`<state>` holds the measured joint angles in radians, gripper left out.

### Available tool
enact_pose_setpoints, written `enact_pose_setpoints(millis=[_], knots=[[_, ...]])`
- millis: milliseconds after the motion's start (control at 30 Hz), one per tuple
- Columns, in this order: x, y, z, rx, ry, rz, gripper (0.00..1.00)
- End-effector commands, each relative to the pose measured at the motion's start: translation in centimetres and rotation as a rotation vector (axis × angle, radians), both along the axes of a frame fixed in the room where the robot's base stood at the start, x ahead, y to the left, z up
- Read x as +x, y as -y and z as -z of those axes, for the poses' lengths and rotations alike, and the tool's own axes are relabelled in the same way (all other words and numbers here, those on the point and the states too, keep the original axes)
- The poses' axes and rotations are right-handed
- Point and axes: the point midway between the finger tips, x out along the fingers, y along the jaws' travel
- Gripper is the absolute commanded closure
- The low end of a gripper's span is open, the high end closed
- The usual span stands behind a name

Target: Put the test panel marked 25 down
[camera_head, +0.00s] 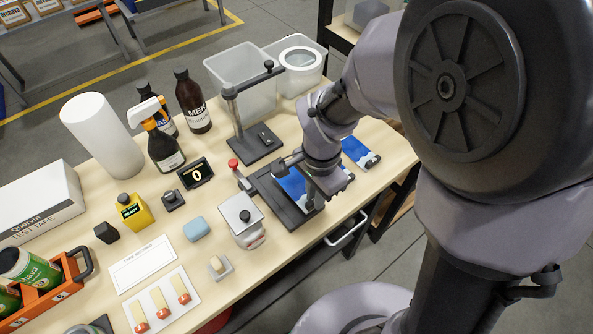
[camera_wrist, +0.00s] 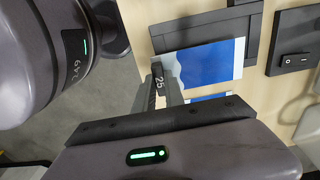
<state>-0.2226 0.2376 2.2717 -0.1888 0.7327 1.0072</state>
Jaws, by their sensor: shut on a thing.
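The test panel marked 25 is a white and blue sheet with a dark end strip reading 25 in the wrist view (camera_wrist: 208,64). My gripper (camera_wrist: 162,88) is shut on that marked end. In the head view the blue panel (camera_head: 291,186) lies over a dark flat plate (camera_head: 305,217) near the table's front edge, with my gripper (camera_head: 309,196) at its right side. The plate also shows in the wrist view (camera_wrist: 200,33). I cannot tell whether the panel touches the plate or hangs just above it. My wrist covers part of the panel.
More blue panels (camera_head: 357,150) lie right of the plate. A dark stand with a post (camera_head: 255,146) is behind it. The table edge is close in front.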

Motion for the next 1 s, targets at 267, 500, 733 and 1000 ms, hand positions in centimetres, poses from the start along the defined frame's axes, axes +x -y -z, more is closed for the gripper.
enact_pose_setpoints(millis=[267,500,733,1000], knots=[[1.5,-3.4,1.5,0.0,-0.002,0.002,1.0],[1.5,-3.3,3.9,0.001,0.001,0.003,1.0],[1.5,-3.3,4.3,0.0,0.0,0.002,1.0],[1.5,-3.3,4.1,0.0,0.0,0.002,0.64]])
